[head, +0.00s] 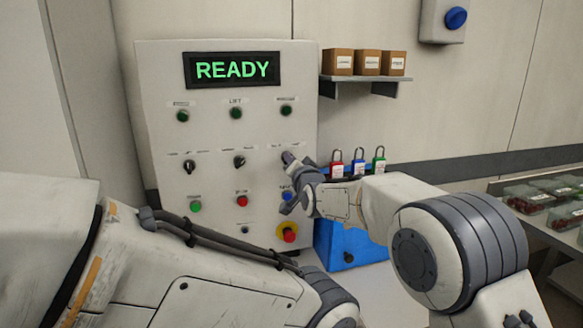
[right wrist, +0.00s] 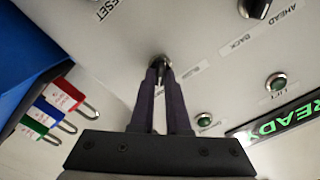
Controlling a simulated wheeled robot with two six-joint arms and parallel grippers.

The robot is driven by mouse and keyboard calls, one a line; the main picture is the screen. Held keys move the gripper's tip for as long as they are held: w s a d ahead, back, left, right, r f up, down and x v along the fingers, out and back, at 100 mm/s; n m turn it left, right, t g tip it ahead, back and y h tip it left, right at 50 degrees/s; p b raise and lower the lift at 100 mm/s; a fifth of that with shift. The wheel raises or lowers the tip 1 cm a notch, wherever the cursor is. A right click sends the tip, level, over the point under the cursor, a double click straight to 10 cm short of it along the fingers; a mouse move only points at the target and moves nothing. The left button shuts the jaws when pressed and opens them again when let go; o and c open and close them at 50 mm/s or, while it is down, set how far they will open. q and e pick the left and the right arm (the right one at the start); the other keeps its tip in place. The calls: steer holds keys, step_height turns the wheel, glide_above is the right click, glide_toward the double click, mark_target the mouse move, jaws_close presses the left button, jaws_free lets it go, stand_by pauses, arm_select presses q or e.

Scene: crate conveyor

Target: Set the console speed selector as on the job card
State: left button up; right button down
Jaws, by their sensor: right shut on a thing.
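The console (head: 155,120) is a pale upright panel with a display (head: 232,70) that reads READY. Its middle row holds dark selector knobs, at the left (head: 189,166) and centre (head: 239,161), and one at the right that my right gripper (head: 287,158) covers. In the right wrist view my right gripper (right wrist: 160,76) is shut on this dark selector knob (right wrist: 158,61), with a fingertip on each side. Small labels stand beside the knob; I cannot surely read them or its setting. My left gripper is out of view. No job card is recognisable.
Green, red and blue buttons and a red emergency stop (head: 287,233) on yellow surround the selectors. Red, blue and green padlocks (head: 358,169) stand right of the console, above a blue box (head: 345,250). A shelf (head: 365,82) holds small cartons. Filled clear trays (head: 530,200) stand far right.

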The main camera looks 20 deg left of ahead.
steer(key=shift+r, duration=0.1)
stand_by(0.5)
steer(key=c, duration=0.9)
jaws_free()
steer(key=b+v, duration=0.2)
steer(key=v, duration=0.8)
steer(key=shift+d+b, duration=0.25)
steer(key=shift+b, duration=0.05)
steer(key=shift+s, duration=0.1)
